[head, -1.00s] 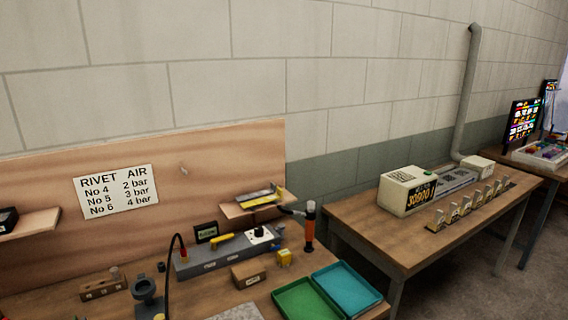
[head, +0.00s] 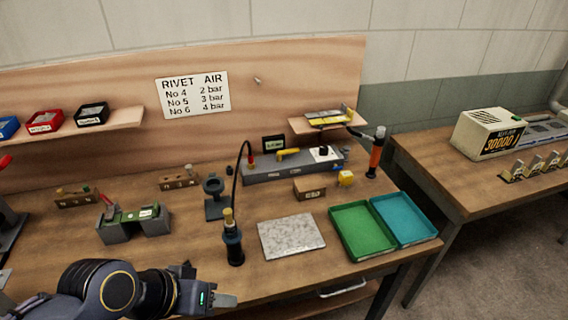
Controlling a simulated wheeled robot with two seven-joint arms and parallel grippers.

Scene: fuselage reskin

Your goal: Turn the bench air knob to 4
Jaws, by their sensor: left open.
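The bench air knob (head: 323,150) is a small black knob on a white dial plate. It sits at the right end of the long grey air unit (head: 270,171) at the back of the bench. Its setting is too small to read. A small dark display (head: 273,144) with a green screen stands behind the unit. My left gripper (head: 226,300) is at the front edge of the bench, low in the head view. It is open and empty, well in front and to the left of the knob. My right gripper is not in view.
A black tool with a hose (head: 233,245) stands upright near my left gripper. A grey slab (head: 291,237), a green tray (head: 362,230) and a teal tray (head: 403,219) lie along the front.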

